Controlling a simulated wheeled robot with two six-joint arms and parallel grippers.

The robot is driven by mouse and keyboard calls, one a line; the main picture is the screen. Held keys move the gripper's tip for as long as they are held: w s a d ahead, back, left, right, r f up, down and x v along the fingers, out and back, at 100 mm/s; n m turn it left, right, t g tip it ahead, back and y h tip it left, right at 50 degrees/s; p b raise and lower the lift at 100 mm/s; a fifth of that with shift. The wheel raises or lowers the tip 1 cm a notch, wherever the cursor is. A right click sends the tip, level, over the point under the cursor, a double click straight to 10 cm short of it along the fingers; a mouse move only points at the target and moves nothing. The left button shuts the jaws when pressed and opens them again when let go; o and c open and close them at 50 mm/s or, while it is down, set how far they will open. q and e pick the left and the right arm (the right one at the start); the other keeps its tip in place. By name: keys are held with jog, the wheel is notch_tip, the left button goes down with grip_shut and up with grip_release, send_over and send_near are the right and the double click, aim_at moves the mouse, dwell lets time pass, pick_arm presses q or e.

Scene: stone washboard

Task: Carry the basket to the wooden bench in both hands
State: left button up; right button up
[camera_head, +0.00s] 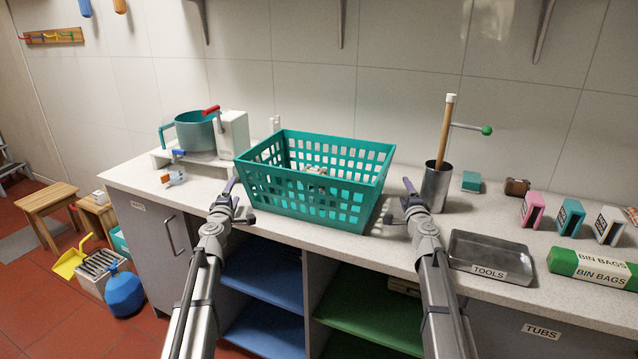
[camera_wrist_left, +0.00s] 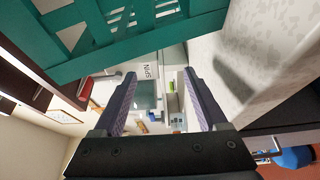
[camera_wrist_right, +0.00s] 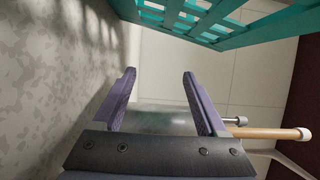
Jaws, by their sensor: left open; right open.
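My left gripper (camera_head: 240,201) is open and empty beside the basket's front left side. My right gripper (camera_head: 397,203) is open and empty, a little apart from its right side. The basket shows along the top of the left wrist view (camera_wrist_left: 130,35) and the right wrist view (camera_wrist_right: 200,22), not between either pair of fingers. A low wooden bench (camera_head: 46,198) stands on the red floor at far left.
The speckled counter (camera_head: 300,238) carries a teal pot (camera_head: 194,133) on the left. A blue jug (camera_head: 124,293) is on the floor.

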pick_arm(q)
jog(key=w, duration=0.5)
jog(key=shift+w, duration=0.2)
pick_arm(e)
jog(key=w, duration=0.5)
jog(key=shift+w, duration=0.2)
pick_arm(q)
jog(key=shift+w+d, duration=0.2)
jog(key=shift+w, duration=0.05)
pick_arm(e)
jog(key=shift+w+a, duration=0.2)
jog(key=shift+w, duration=0.05)
pick_arm(q)
jog(key=shift+s+d, duration=0.15)
jog(key=shift+d, duration=0.25)
pick_arm(e)
jog(key=shift+s+a, duration=0.15)
jog(key=shift+a, duration=0.25)
pick_arm(q)
jog(key=shift+s+d, duration=0.1)
jog(key=shift+d, duration=0.05)
pick_arm(e)
jog(key=shift+s+a, duration=0.1)
jog(key=shift+a, duration=0.05)
jog(key=shift+a, duration=0.1)
